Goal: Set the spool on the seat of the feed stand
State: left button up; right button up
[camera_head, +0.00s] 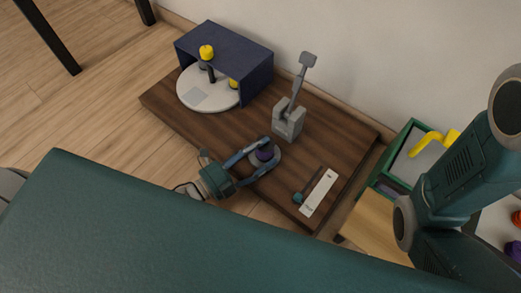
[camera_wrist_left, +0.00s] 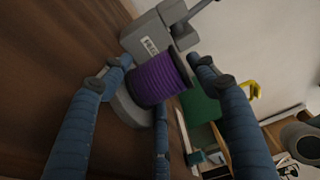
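The purple spool (camera_head: 264,154) is at a round grey disc (camera_head: 277,163) on the brown board, which looks like the seat of the feed stand. In the left wrist view, the spool (camera_wrist_left: 160,78) appears between the fingers, with the grey disc (camera_wrist_left: 128,108) beside its lower end. Whether it rests fully on the disc is hard to tell. My left gripper (camera_head: 262,158) has its blue fingers spread around the spool, with gaps visible; it also shows in the left wrist view (camera_wrist_left: 160,65). My right gripper is out of view.
A grey block with a lever (camera_head: 288,120) stands close behind the spool. A blue housing (camera_head: 255,75) over a white disc (camera_head: 200,92) stands at the back left. A white strip (camera_head: 319,193) lies at the right. A green bin (camera_head: 385,172) stands beyond the board.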

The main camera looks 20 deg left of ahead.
pick_arm(q)
jog(key=shift+r, duration=0.25)
jog(key=p+v, duration=0.5)
jog(key=v, duration=0.5)
jog(key=shift+s+a, duration=0.25)
jog(key=shift+s, duration=0.05)
jog(key=shift+s+a+f, duration=0.15)
jog(key=shift+s+a, duration=0.2)
jog(key=shift+s, duration=0.2)
